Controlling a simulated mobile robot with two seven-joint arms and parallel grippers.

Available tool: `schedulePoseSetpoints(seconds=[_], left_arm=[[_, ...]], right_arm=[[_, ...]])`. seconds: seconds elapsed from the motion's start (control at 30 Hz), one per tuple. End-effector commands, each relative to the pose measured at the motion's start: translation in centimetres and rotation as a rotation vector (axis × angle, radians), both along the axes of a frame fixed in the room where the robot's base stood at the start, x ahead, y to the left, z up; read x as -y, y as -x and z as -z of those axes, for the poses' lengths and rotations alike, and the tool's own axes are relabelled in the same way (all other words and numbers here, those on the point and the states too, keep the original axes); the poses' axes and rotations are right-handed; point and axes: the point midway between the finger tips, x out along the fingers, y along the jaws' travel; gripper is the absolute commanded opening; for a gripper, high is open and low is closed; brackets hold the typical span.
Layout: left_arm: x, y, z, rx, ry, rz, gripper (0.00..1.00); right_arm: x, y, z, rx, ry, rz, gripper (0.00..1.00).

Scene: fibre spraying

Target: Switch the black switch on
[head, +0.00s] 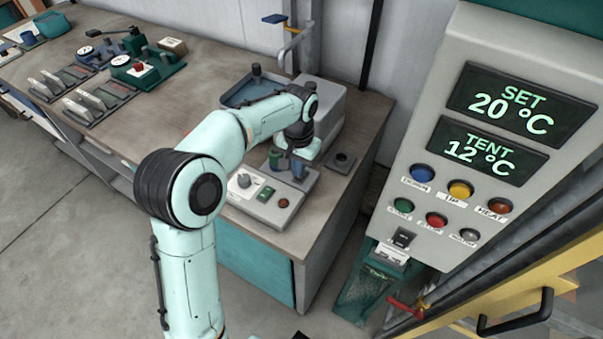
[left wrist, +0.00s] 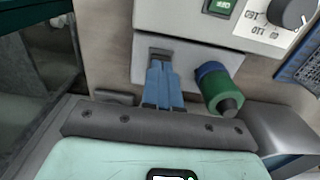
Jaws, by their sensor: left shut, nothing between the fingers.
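My left gripper (head: 299,178) is over the far right part of a grey control box (head: 270,210) on the bench. Its blue fingers (left wrist: 160,75) are shut with nothing between them. In the left wrist view the fingertips are at a small dark recessed fitting (left wrist: 158,52) on the box; the fingers partly hide it, and I cannot tell whether they touch it or how it is set. A blue-and-green cylinder (left wrist: 222,90) stands beside the fingers. A black rocker switch (head: 403,238) shows on the tall panel at right, apart from the gripper. My right gripper is not in view.
The control box carries a white dial plate (head: 243,182), a green button (head: 265,193) and a red button (head: 284,203). A small dark block (head: 342,161) lies right of the gripper. The tall panel (head: 440,200) has several coloured buttons. The bench (head: 190,110) is clear at centre left.

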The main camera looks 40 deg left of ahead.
Motion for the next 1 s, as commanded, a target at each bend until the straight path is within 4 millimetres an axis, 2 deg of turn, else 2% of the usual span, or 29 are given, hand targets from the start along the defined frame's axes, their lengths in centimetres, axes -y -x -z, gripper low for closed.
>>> schedulePoseSetpoints(seconds=[1.0], left_arm=[[0.0,0.0,1.3,-0.001,0.0,0.0,0.0]], right_arm=[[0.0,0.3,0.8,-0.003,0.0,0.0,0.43]])
